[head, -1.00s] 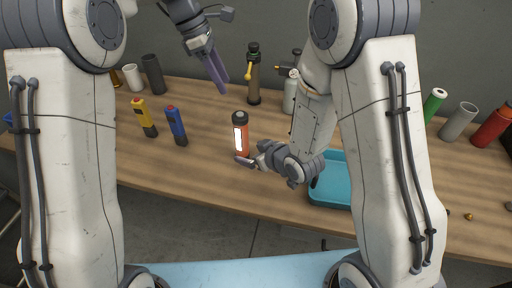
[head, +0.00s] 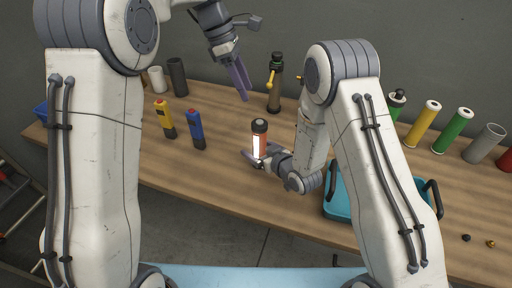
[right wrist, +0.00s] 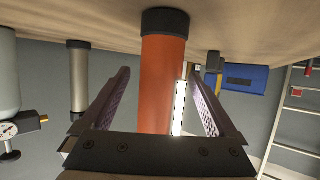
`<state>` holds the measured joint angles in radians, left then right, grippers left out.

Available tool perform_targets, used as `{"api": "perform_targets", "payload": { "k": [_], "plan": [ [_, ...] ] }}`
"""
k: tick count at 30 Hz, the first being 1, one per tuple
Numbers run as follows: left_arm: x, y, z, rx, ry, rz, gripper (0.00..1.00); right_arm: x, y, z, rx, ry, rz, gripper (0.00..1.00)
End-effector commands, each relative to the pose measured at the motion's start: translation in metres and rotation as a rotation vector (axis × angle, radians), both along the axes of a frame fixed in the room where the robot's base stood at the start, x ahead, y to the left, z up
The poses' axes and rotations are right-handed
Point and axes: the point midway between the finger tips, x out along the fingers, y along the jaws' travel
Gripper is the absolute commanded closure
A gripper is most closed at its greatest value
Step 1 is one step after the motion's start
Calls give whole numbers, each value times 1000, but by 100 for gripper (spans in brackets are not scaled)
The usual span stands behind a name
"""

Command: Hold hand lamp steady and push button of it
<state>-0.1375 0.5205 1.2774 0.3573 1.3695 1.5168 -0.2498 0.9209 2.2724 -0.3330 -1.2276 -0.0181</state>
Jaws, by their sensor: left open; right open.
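The hand lamp stands upright on the wooden table, an orange body with a black cap (head: 260,126) and a white light strip. My right gripper (head: 254,159) is low at the lamp, open. In the right wrist view, which shows the scene upside down, the lamp's orange body (right wrist: 160,75) lies between the two open fingers with gaps on both sides. Its black base meets the table there. My left gripper (head: 243,92) is open and empty, above and slightly left of the lamp in the head view. The lamp's button cannot be made out.
A yellow (head: 165,118) and a blue (head: 196,130) device stand left of the lamp. A dark bottle-like object with a yellow part (head: 275,85) stands behind it. A teal tray (head: 335,205) is to the right, partly behind my right arm. Several cylinders line the back right.

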Motion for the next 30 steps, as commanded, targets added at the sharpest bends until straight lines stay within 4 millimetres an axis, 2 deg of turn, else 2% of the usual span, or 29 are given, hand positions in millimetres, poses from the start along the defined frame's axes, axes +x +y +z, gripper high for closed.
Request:
{"api": "perform_targets", "payload": {
  "k": [6,15,17,21,23,24,26,27,28,30],
  "plan": [
    [0,0,0,0,0,0,50,14,10,-7,0,0,1,6],
    [0,0,0,0,0,0,50,16,11,-8,-1,1,0,6],
    [0,0,0,0,0,0,50,16,11,-8,-1,1,0,25],
    [0,0,0,0,0,0,50,16,11,-8,-1,1,0,79],
    [0,0,0,0,0,0,50,16,11,-8,-1,1,0,100],
    [0,0,0,0,0,0,54,16,11,-8,-1,1,0,100],
    [0,0,0,0,0,0,77,16,10,-8,-1,1,0,100],
    [0,0,0,0,0,0,92,16,10,-8,-1,1,0,100],
    [0,0,0,0,0,0,100,16,10,-8,-1,1,0,100],
    [0,0,0,0,0,0,100,16,10,-8,0,0,0,100]
  ]
}}
